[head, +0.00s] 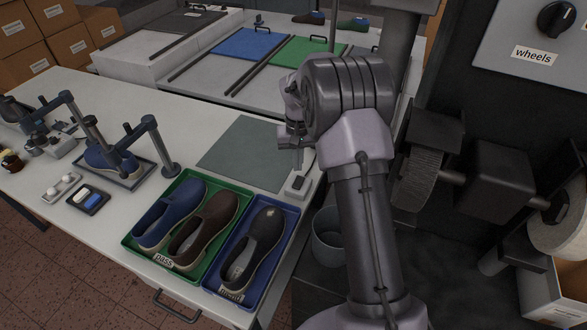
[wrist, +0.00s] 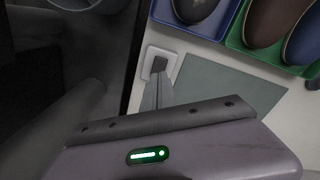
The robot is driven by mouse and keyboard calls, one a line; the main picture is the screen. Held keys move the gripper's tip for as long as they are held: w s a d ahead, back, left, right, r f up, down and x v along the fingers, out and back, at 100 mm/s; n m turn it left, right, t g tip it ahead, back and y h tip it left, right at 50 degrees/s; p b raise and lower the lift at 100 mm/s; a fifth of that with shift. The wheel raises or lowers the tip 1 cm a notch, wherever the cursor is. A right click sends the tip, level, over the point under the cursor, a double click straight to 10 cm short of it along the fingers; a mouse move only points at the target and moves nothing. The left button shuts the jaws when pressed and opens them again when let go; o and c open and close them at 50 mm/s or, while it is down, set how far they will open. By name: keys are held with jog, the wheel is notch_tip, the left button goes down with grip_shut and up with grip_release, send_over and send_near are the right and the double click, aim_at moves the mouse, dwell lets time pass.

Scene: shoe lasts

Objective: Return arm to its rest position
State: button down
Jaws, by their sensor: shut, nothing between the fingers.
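My arm rises in front of the table in the head view, with its wrist folded at the upper middle. My gripper (head: 297,158) points down above the table's right part, just above a small white block with a dark top (head: 297,184). In the wrist view my gripper (wrist: 158,82) is shut and empty, its tips close to the same white block (wrist: 151,62). I cannot tell whether the tips touch it.
A green tray (head: 127,243) marked "pass" holds a blue and a brown shoe. A blue tray (head: 295,222) beside it holds a dark shoe. A grey-green mat (head: 240,150) lies bare behind them. A dark machine with brush wheels (head: 418,178) and a grey bin (head: 327,240) stand at right.

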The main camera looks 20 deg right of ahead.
jog(key=s+a+r+t+b, duration=0.2)
jog(key=s+a+r, duration=0.35)
jog(key=r, duration=0.25)
jog(key=s+a+r+t+b, duration=0.1)
jog(key=s+a+r+b, duration=0.1)
jog(key=s+a+r, duration=0.4)
jog(key=s+a+m+t+y+b, duration=0.1)
jog(key=s+a+t+y+b, duration=0.1)
jog(key=s, duration=1.7)
jog(key=shift+s+a+r+t+b, duration=0.4)
jog(key=shift+a+b, duration=0.1)
jog(key=shift+a, duration=0.45)
